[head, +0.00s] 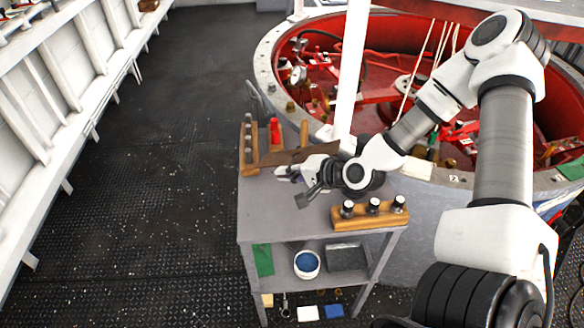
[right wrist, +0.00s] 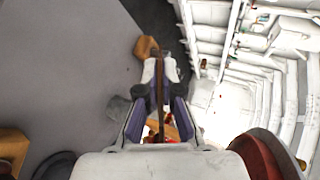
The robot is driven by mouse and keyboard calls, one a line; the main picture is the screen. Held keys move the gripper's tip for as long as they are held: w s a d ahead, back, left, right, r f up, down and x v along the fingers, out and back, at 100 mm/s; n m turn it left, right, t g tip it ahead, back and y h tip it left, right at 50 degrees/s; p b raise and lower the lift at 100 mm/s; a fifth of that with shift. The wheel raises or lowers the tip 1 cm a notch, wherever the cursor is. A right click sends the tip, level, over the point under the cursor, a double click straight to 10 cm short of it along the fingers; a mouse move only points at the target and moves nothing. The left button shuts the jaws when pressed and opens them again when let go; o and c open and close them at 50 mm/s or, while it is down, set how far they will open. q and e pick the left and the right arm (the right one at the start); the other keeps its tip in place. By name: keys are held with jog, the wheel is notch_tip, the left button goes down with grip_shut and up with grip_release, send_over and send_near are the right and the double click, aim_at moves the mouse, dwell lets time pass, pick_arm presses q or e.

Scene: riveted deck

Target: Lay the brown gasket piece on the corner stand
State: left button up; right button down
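The brown gasket piece (head: 288,157) is a thin, flat brown sheet just behind my right gripper (head: 285,173) in the head view. In the right wrist view it is a narrow brown strip (right wrist: 160,98), seen edge-on between the fingers of my right gripper (right wrist: 160,72). The fingers are closed on it. The corner stand (head: 270,215) is a grey shelved stand beside the big round drum. The gasket is over the back part of its top; the gap beneath is hard to judge. My left gripper is not in view.
A wooden block with black-topped pegs (head: 352,222) sits at the stand's front right. Another wooden rack (head: 248,160) and a red item (head: 275,130) are at the back left. A blue-filled pot (head: 307,264) is on the shelf below. The top's front left is clear.

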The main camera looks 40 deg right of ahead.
notch_tip(320, 180, down, 9)
jog(key=b, duration=0.7)
jog(key=shift+s+d+b, duration=0.1)
jog(key=shift+b, duration=0.2)
jog(key=shift+s+f+b, duration=0.1)
jog(key=shift+f+b, duration=0.3)
jog(key=shift+b, duration=0.15)
jog(key=c, duration=1.5)
grip_release()
jog(key=shift+r, duration=0.1)
